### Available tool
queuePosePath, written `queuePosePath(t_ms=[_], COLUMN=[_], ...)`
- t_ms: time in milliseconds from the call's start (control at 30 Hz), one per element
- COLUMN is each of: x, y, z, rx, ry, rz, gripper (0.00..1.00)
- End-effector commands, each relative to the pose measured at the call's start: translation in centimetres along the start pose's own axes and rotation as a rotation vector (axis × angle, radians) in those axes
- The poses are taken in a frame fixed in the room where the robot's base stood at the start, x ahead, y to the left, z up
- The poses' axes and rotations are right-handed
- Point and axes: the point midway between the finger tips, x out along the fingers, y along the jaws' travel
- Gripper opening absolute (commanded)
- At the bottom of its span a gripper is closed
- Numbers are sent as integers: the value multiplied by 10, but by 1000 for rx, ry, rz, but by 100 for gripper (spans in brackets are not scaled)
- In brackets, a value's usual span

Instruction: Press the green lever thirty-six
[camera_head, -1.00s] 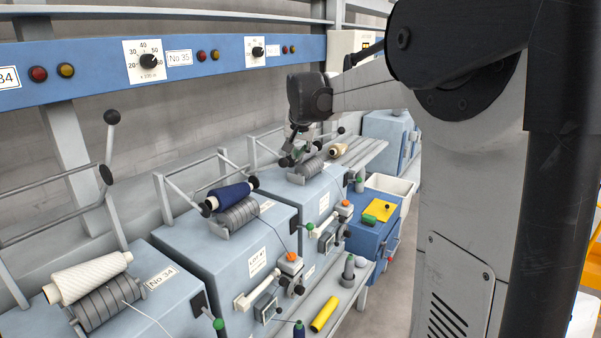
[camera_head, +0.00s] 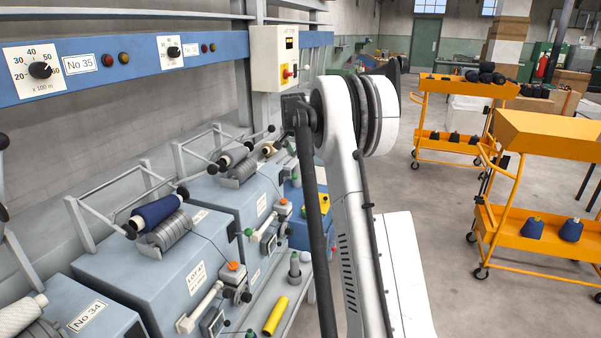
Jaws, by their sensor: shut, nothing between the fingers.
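A row of blue-grey winding machines runs away along the left. My arm stands upright in the middle, and my gripper does not show.
A yellow cone (camera_head: 275,316) lies on the ledge before the machines. A control box (camera_head: 275,58) hangs above the row. Orange trolleys (camera_head: 545,215) with dark cones stand at the right. The floor (camera_head: 435,215) between is clear.

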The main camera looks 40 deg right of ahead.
Motion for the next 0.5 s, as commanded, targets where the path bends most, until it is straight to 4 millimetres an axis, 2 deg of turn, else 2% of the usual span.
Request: queuePosePath(t_ms=[133,500], x=[7,9], y=[4,4], z=[-5,-5], rx=[13,13], ry=[1,1], rz=[4,4], gripper=[0,0])
